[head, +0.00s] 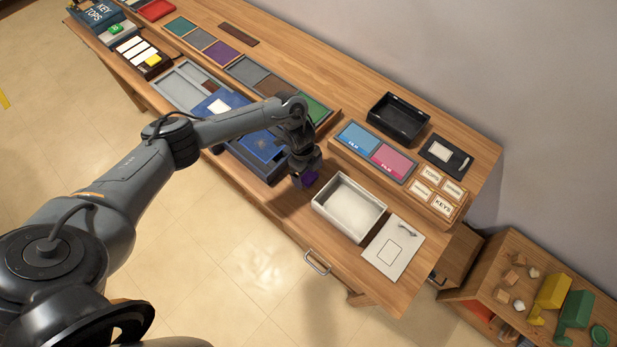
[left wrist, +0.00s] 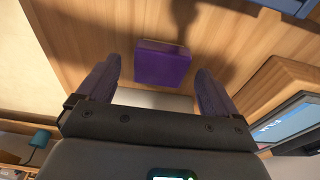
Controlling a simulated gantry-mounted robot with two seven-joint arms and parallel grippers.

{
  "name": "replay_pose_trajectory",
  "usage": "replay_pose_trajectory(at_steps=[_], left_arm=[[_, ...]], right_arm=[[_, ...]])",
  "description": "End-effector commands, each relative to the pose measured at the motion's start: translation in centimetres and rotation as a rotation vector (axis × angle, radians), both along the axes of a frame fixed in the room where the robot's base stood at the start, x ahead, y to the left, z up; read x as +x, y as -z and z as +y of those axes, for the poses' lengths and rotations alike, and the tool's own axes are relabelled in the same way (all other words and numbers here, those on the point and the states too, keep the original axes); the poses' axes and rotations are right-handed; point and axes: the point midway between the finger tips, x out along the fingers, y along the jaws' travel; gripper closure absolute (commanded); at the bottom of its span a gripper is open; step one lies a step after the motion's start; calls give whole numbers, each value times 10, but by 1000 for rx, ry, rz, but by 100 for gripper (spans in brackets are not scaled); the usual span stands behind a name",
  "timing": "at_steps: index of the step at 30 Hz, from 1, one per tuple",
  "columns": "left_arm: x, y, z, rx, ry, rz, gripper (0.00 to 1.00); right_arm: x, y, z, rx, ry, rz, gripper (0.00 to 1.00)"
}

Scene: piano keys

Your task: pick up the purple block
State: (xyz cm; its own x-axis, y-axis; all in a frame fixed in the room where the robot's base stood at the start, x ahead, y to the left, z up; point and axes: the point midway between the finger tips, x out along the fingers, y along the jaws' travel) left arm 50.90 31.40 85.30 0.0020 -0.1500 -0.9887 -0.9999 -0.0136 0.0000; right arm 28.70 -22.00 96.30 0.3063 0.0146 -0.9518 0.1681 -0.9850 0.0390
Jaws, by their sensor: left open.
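The purple block (left wrist: 163,64) lies on the wooden table, between and just beyond the open fingers of my left gripper (left wrist: 155,92) in the left wrist view. Neither finger appears to touch it. In the head view the block (head: 309,178) is a small purple patch beside the fingertips, partly hidden by my left gripper (head: 304,177). My right gripper does not show in either view.
A white tray (head: 349,207) stands just right of the gripper, and a blue box (head: 258,146) is close on its left. A black tray (head: 398,118) and blue and pink panels stand behind. Bare wood lies toward the table's front edge.

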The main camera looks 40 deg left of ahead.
Motion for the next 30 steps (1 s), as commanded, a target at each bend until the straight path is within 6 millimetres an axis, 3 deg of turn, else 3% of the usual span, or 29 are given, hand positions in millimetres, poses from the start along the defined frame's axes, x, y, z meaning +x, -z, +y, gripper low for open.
replay_pose_trajectory(at_steps=[9, 21, 30], left_arm=[[0, 5, -1, 0, 1, 0, 6], [0, 5, -1, 1, 1, 0, 66], [0, 4, -1, 0, 0, -1, 68]], right_arm=[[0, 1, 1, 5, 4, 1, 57], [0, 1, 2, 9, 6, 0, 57], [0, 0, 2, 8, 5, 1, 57]])
